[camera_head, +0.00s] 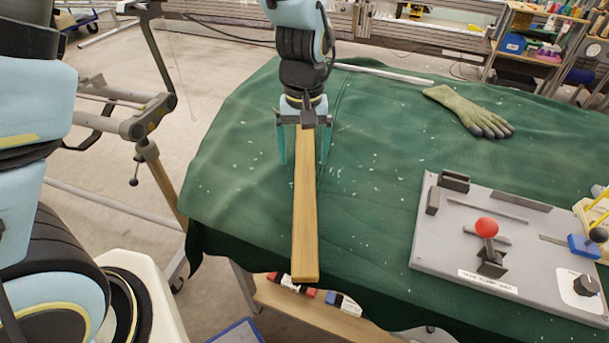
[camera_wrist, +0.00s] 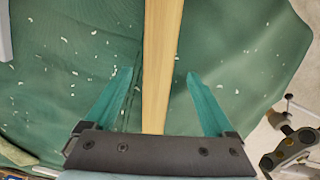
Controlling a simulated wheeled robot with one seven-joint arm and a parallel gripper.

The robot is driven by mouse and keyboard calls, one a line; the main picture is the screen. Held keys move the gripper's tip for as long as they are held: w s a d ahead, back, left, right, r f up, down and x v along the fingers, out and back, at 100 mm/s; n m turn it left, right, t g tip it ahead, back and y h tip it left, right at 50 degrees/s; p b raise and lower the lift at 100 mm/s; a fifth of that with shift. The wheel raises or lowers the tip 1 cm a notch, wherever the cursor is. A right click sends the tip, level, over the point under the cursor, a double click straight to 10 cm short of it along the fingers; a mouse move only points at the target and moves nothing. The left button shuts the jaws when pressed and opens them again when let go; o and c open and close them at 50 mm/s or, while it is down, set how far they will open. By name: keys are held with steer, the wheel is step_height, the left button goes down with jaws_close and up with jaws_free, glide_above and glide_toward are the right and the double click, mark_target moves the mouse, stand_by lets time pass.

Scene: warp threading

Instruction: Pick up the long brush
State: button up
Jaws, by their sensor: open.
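The long brush shows as a straight, pale wooden bar (camera_head: 305,225) lying lengthwise on the green cloth, its near end reaching over the table's front edge. I see no bristles in either view. My gripper (camera_head: 303,160) is over the bar's far part, with its teal fingers apart, one on each side of the wood. In the wrist view the bar (camera_wrist: 162,50) runs between the open fingertips (camera_wrist: 159,74), with a gap on both sides. The gripper's dark palm covers the bar's end there. I cannot tell how far the fingertips are above the cloth.
The green-clothed table (camera_head: 240,190) has small pale flecks. A glove (camera_head: 468,110) lies at the back right and a thin white rod (camera_head: 385,72) at the back. A grey panel (camera_head: 450,235) with a red-knobbed lever (camera_head: 486,228) sits at the right. Cloth around the bar is clear.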

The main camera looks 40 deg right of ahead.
mark_target(305, 169)
steer(key=shift+s+a+f+p, duration=0.1)
steer(key=shift+f+p, duration=0.15)
steer(key=shift+f, duration=0.6)
steer(key=shift+s+d+f+p, duration=0.1)
steer(key=shift+s+f+p, duration=0.1)
steer(key=shift+f, duration=0.65)
steer(key=shift+s+a+f+p, duration=0.1)
steer(key=shift+f+p, duration=0.15)
steer(key=shift+f, duration=0.6)
jaws_close()
steer(key=shift+w, duration=0.1)
